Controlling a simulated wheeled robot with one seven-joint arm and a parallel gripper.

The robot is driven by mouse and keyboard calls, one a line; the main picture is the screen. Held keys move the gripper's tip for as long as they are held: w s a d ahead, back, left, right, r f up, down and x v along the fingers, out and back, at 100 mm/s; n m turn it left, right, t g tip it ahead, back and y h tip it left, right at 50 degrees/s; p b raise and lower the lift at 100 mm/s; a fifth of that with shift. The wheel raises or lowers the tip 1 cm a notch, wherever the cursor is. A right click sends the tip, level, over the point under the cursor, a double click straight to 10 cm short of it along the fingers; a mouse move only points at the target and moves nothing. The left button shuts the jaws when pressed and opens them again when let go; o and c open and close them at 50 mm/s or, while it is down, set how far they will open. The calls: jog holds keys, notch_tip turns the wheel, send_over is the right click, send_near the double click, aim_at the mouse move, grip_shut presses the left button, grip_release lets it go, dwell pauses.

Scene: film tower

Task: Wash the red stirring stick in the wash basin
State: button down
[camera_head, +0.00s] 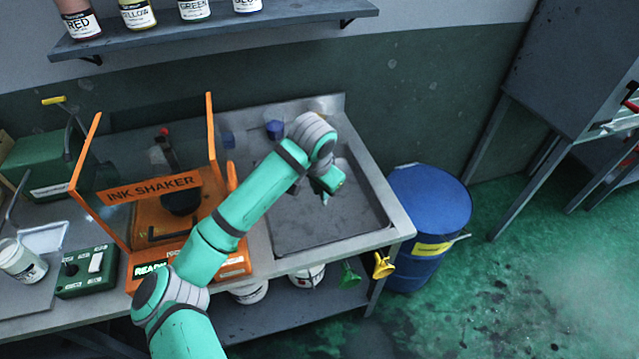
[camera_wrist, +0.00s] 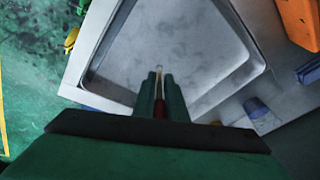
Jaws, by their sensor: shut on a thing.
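The wash basin (camera_head: 340,218) is a grey metal sink set in the counter at the right. It fills the middle of the wrist view (camera_wrist: 185,40). My gripper (camera_head: 325,195) is over the basin, pointing down into it. In the wrist view my gripper (camera_wrist: 160,95) is shut on the red stirring stick (camera_wrist: 160,108), which shows as a thin reddish strip with a pale tip between the two green fingers. The stick is hidden or too small to tell in the head view. Whether its end touches the basin floor I cannot tell.
The orange ink shaker (camera_head: 160,190) stands left of the basin. A small blue cup (camera_head: 274,129) sits by the back rim. A blue barrel (camera_head: 430,215) stands right of the counter.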

notch_tip(320, 180, down, 8)
jog(key=shift+r, duration=0.15)
dwell(0.6)
jog(key=shift+s+d, duration=0.15)
jog(key=shift+d, duration=0.05)
dwell(0.4)
jog(key=shift+a, duration=0.15)
dwell(1.2)
